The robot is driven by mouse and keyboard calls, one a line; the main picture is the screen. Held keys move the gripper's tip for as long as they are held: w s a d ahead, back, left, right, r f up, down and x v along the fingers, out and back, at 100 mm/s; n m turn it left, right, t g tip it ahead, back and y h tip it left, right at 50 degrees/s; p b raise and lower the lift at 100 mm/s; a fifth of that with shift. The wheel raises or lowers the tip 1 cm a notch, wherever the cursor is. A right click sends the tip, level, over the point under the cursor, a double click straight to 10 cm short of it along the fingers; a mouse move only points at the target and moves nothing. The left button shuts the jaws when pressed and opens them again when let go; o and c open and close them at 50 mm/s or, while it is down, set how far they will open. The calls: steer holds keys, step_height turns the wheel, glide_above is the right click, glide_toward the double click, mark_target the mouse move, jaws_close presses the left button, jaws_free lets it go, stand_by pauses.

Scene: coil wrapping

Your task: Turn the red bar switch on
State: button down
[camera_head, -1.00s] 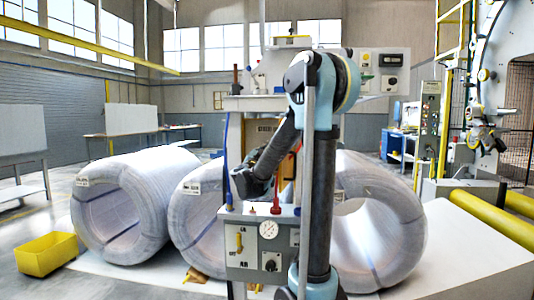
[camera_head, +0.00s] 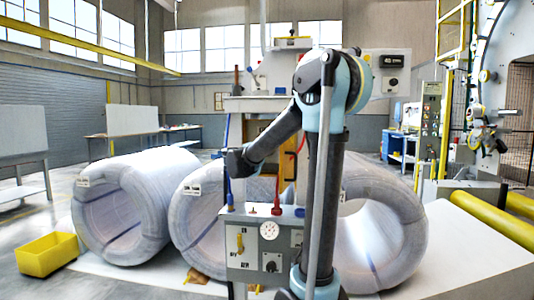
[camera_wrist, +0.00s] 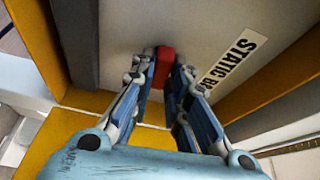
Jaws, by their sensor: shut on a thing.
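The red bar switch (camera_wrist: 165,62) shows in the wrist view as a small red block on a pale panel, beside a white label (camera_wrist: 232,61) reading "STATIC B…", its end cut off. My gripper (camera_wrist: 163,72) has its two blue-and-grey fingers on either side of the red block and is shut on it. The fingers partly cover the block's sides, so I cannot tell its exact angle. In the head view my arm bends left behind the control box, and neither the gripper's fingers nor the red switch can be made out.
A grey control box (camera_head: 243,245) with a gauge (camera_head: 268,231) stands in front. Large wrapped coils (camera_head: 128,205) lie behind it. A yellow bin (camera_head: 46,255) is on the floor at left. Yellow-orange frame edges (camera_wrist: 60,145) border the panel in the wrist view.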

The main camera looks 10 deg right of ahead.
steer(key=shift+s+d+f+m+g, duration=0.15)
steer(key=shift+m+g, duration=0.15)
steer(key=shift+m, duration=0.4)
steer(key=c, duration=1.6)
jaws_free()
steer(key=shift+o, duration=0.2)
steer(key=v, duration=1.2)
